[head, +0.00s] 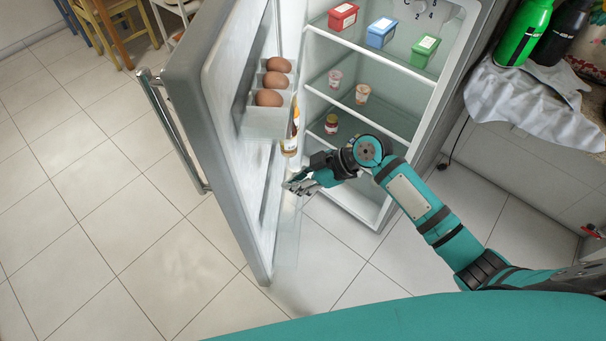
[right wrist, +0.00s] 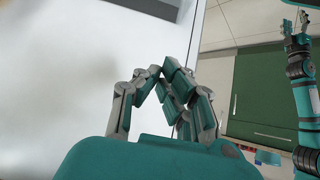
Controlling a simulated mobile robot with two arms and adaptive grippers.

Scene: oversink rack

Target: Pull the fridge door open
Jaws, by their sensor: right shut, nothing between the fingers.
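The fridge door (head: 190,85) stands wide open in the head view, swung out to the left of the fridge body (head: 455,80). Its bar handle (head: 178,135) is on the outer face, on the far side from my right gripper. My right gripper (head: 290,186) is shut and empty at the inner side of the door, near its lower shelf. I cannot tell whether it touches the door. In the right wrist view its fingers (right wrist: 160,72) come together before a pale surface. My left gripper (right wrist: 295,22) shows small at the upper right there, its fingers apart.
The door rack (head: 265,122) holds brown eggs (head: 270,97), with a jar (head: 290,145) below. Tubs (head: 382,32) and cups stand on the fridge shelves. Bottles (head: 522,32) stand on a cloth-covered surface at right. Chairs (head: 110,20) are at upper left. The tiled floor left of the door is clear.

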